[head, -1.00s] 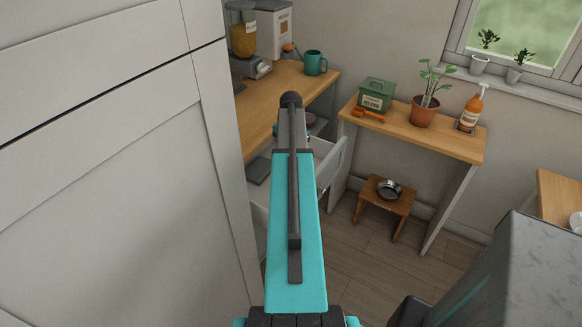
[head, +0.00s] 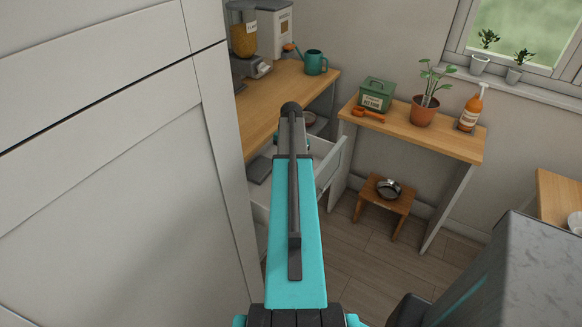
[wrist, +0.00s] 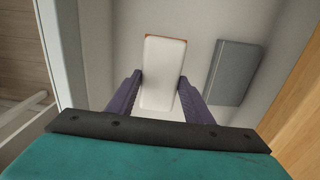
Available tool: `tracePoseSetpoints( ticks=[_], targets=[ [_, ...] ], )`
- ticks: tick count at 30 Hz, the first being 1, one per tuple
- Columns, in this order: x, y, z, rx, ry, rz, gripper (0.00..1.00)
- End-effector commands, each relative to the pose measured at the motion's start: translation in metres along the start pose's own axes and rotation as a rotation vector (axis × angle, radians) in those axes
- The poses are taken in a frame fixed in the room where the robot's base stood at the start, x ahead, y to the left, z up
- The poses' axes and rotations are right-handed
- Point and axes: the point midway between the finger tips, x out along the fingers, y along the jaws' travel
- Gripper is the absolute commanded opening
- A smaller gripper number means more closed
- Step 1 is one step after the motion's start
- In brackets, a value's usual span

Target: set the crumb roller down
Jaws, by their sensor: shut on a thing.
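The crumb roller (wrist: 163,60) looks like a white rounded block with orange at its corners. In the wrist view it is between the two purple fingers of my gripper (wrist: 160,79), which are shut on its sides. It is over the pale floor of an open drawer (wrist: 205,35); I cannot tell whether it touches the floor. In the head view my own arm hides the roller and most of the gripper. The open white drawer (head: 329,168) shows there beside the arm, under the wooden worktop.
A flat grey box (wrist: 234,72) lies in the drawer, right of the roller, with a gap between. Wood (wrist: 298,125) borders the drawer's right side. A tall white cabinet (head: 110,180) stands close at left. A small stool (head: 385,196) holds a metal pan.

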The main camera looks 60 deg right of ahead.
Motion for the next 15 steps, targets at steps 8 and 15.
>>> tracePoseSetpoints(
  ticks=[8,15],
  targets=[
    [0.0042,0.0003,-0.0003,0.001,0.0,0.0,0.18],
    [0.009,0.0005,-0.0005,0.001,0.0,0.0,0.18]
  ],
)
